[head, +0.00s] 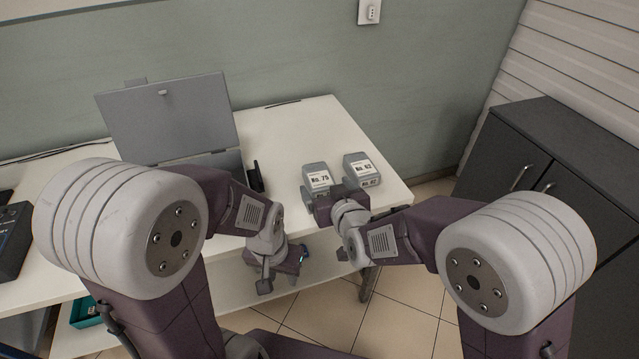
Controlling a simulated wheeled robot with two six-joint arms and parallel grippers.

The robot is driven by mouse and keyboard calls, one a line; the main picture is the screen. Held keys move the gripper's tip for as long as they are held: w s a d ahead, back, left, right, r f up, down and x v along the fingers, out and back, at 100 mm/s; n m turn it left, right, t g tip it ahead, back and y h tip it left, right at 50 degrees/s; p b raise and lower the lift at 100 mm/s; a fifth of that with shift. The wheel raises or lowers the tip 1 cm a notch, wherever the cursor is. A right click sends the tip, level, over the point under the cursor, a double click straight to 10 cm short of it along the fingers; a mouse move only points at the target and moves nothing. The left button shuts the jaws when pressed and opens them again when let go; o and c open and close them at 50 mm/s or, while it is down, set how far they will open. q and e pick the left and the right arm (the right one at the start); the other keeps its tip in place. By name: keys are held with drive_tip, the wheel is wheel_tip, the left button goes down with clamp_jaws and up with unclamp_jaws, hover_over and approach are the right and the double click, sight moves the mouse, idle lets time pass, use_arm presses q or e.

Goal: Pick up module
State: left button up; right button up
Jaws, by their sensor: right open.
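Two grey modules with white labels stand side by side near the right end of the white table (284,124). The left module (316,173) reads No. 75. The right module (361,166) has a label whose number I cannot read surely. My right gripper (325,208) is at the table's front edge, just in front of the No. 75 module, and hides its lower front. It is open; I cannot tell whether it touches the module. My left gripper (287,264) hangs in front of the table, below the top's edge. Its fingers are too unclear to tell their opening.
A grey open case (170,118) with a raised lid stands on the table to the left of the modules. A small black device (256,177) is beside it. A dark cabinet (555,160) stands at the right.

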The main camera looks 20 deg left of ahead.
sight(319, 177)
drive_tip(key=x, duration=0.3)
drive_tip(key=shift+f, duration=0.1)
drive_tip(key=b+x, duration=0.1)
drive_tip(key=x, duration=0.4)
drive_tip(key=shift+w+b, duration=0.15)
drive_tip(key=shift+b, duration=0.15)
drive_tip(key=shift+r, duration=0.2)
clamp_jaws()
